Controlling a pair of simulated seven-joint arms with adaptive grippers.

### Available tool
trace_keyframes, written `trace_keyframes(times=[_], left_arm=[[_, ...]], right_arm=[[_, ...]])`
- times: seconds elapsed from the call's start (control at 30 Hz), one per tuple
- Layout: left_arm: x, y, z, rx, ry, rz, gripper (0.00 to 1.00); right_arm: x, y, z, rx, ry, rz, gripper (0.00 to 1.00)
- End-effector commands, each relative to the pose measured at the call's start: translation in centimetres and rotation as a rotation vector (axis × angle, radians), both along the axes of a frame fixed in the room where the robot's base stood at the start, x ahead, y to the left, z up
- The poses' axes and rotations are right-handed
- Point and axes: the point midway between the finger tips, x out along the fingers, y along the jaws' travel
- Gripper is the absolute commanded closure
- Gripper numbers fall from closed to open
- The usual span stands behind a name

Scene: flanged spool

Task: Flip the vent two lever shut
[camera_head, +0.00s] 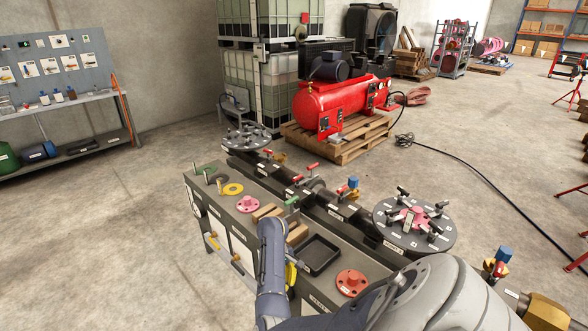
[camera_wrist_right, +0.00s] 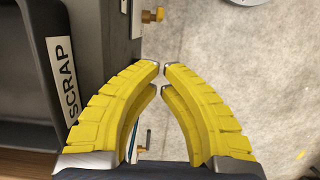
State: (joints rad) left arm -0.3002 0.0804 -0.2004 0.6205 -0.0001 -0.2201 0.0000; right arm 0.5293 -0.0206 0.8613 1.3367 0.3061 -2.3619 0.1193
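The black flanged spool (camera_head: 333,205) lies diagonally behind the bench, with a round flange plate at each end. Small red-handled levers stand along its top, including one at mid-spool (camera_head: 313,166) and one nearer the right flange (camera_head: 342,189). Their labels are too small to read, so I cannot tell which is vent two. My right gripper (camera_head: 291,275) is low at the bench's front side, left of the black tray and apart from the levers. In the right wrist view its yellow fingers (camera_wrist_right: 162,68) nearly meet at the tips, with nothing between them. My left gripper is not in view.
The bench carries a black tray (camera_head: 314,256), marked SCRAP in the wrist view (camera_wrist_right: 15,80), a red flanged part (camera_head: 351,282), a pink ring (camera_head: 247,204) and a yellow ring (camera_head: 232,189). A red compressor (camera_head: 340,103) stands on a pallet behind. Left floor is clear.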

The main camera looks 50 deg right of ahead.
Motion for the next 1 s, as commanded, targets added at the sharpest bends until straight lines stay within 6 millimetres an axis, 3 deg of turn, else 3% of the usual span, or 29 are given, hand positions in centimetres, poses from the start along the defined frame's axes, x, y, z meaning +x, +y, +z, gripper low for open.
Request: trace_keyframes(times=[0.7,1.0], left_arm=[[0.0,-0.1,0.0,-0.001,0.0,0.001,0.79],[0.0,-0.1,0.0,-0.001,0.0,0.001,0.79]], right_arm=[[-3.3,0.3,-12.7,0.0,0.005,0.001,1.0],[-4.0,0.4,-16.1,0.001,0.003,0.0,1.0]])
